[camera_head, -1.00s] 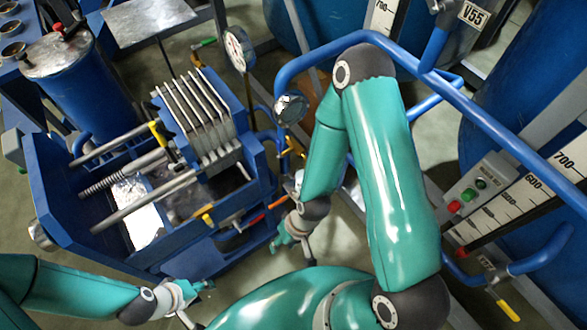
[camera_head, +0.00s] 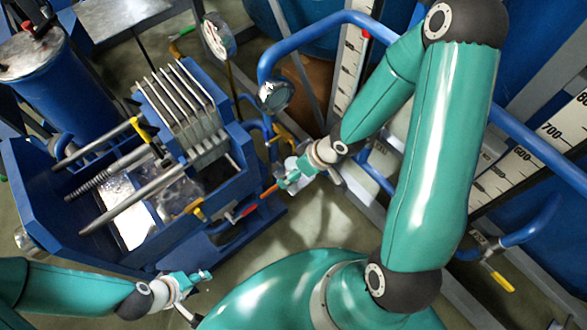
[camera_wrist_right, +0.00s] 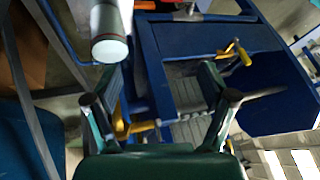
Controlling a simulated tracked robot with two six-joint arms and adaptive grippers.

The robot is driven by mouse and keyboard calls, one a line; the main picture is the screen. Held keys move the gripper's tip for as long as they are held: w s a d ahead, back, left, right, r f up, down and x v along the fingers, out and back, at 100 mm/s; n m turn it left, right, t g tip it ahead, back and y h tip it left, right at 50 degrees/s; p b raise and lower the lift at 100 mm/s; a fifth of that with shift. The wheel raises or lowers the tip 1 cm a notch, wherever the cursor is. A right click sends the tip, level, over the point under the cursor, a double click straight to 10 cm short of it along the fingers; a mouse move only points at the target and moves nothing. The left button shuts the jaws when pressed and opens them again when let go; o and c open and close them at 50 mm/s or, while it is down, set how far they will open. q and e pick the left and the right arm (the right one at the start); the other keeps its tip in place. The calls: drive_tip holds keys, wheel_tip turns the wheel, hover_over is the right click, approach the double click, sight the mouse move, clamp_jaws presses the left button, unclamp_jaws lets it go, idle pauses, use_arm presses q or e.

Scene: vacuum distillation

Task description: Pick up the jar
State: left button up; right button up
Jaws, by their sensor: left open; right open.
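I cannot pick out a jar with certainty. A pale cylinder with a whitish round end (camera_wrist_right: 109,40) at the upper left of the right wrist view may be it. It lies beyond and left of my right gripper's fingers, and no finger is seen closed on it. My right gripper (camera_wrist_right: 160,82) is open, with its fingers spread and nothing between them. In the head view my right gripper (camera_head: 286,183) is beside the right side of the blue machine. My left gripper (camera_head: 200,291) is open and empty at the lower left, in front of the machine.
The blue plate-press machine (camera_head: 190,120) with metal rods fills the left. A round gauge (camera_head: 275,95) and a blue pipe rail (camera_head: 300,45) are close to my right arm. A yellow-handled valve (camera_wrist_right: 243,55) shows in the wrist view. Bare floor (camera_head: 320,220) lies right of the machine.

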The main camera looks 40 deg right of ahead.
drive_tip(key=d+r+n+t+h, duration=0.1)
drive_tip(key=d+r+n, duration=0.1)
drive_tip(key=d+r, duration=0.3)
drive_tip(key=b, duration=1)
approach(290, 166)
drive_tip(key=a, duration=0.2)
drive_tip(key=shift+w+a+f, duration=0.4)
drive_tip(key=shift+w+f, duration=0.25)
drive_tip(key=shift+w, duration=0.1)
drive_tip(key=f+b, duration=0.2)
drive_tip(key=w+f+b, duration=0.1)
drive_tip(key=f+b, duration=0.1)
drive_tip(key=shift+w+a+f, duration=0.1)
drive_tip(key=shift+a+f, duration=0.1)
drive_tip(key=shift+f, duration=0.1)
drive_tip(key=shift+w+a+f+b, duration=0.1)
drive_tip(key=shift+w+f+b, duration=0.1)
drive_tip(key=shift+b, duration=0.15)
drive_tip(key=shift+r, duration=0.1)
drive_tip(key=c, duration=1.3)
drive_tip(key=shift+c, duration=0.2)
